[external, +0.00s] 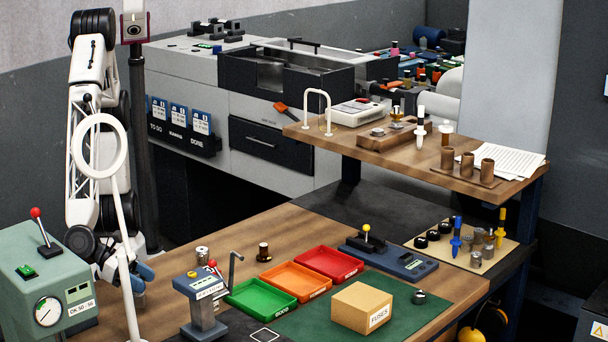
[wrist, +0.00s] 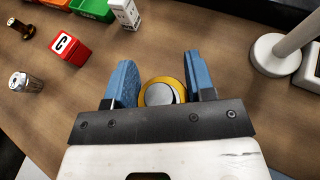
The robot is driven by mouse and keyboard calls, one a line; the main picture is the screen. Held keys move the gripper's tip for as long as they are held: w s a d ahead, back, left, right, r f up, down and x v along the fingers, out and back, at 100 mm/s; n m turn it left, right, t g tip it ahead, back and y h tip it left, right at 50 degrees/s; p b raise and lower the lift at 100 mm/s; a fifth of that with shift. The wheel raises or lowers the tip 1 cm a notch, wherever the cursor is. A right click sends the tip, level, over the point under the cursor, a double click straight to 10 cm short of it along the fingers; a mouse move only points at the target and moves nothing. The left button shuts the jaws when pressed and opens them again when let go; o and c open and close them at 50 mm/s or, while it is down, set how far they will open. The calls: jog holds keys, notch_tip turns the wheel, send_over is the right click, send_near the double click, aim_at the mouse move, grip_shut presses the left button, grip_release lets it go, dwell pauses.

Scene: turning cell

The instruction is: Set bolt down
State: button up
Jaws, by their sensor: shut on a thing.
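My gripper (wrist: 160,68) shows in the wrist view with its two blue fingers either side of a round thing with a yellow rim and a silver-white top (wrist: 162,92). The fingers are shut on this thing, which I take to be the bolt. Its lower part is hidden by the gripper body, and I cannot tell whether it touches the wooden table (wrist: 155,35). In the external view my gripper (external: 143,276) is low over the left end of the bench, partly behind a white lamp post. The bolt cannot be made out there.
In the wrist view, a white post on a round base (wrist: 275,57) stands to the right. A red block marked C (wrist: 70,47), a metal cylinder (wrist: 25,83) and a brown spool (wrist: 20,28) are to the left. Bare wood lies ahead of the fingers.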

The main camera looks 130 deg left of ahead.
jog(key=shift+f, duration=0.7)
jog(key=shift+f, duration=0.1)
jog(key=o, duration=1.3)
jog(key=shift+s+d+r, duration=0.3)
jog(key=shift+s+r, duration=0.05)
jog(key=shift+s, duration=0.15)
jog(key=v, duration=1)
jog(key=shift+s+r, duration=0.2)
jog(key=shift+s, duration=0.15)
jog(key=shift+d, duration=0.1)
